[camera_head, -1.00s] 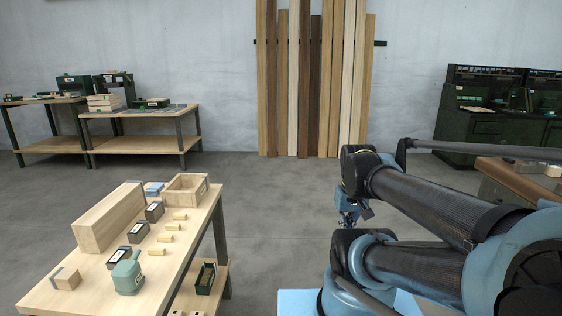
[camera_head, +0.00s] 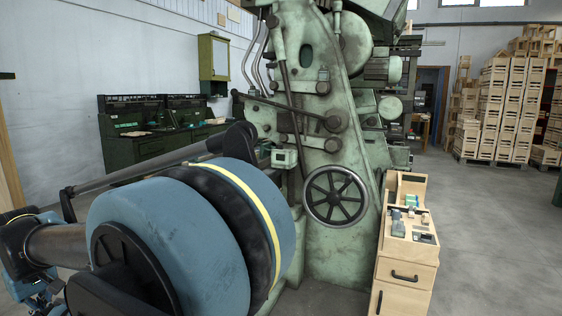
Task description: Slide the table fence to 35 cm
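A large worn green machine (camera_head: 325,120) fills the middle of the view, with a spoked handwheel (camera_head: 335,195) and several levers on its face. I cannot make out a table fence or a scale on it. My arm's big blue joint covers the lower left and hides part of the machine's left side. The blue end of my arm, with my gripper (camera_head: 35,295), is at the lower left edge, well apart from the machine. Its fingers are too unclear and cut off to tell their state.
A wooden cabinet (camera_head: 392,278) with drawers and small items on top stands against the machine's right side. Dark green workbenches (camera_head: 150,145) are at the back left. Stacked wooden crates (camera_head: 508,110) stand far right. Grey floor (camera_head: 490,220) is clear at the right.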

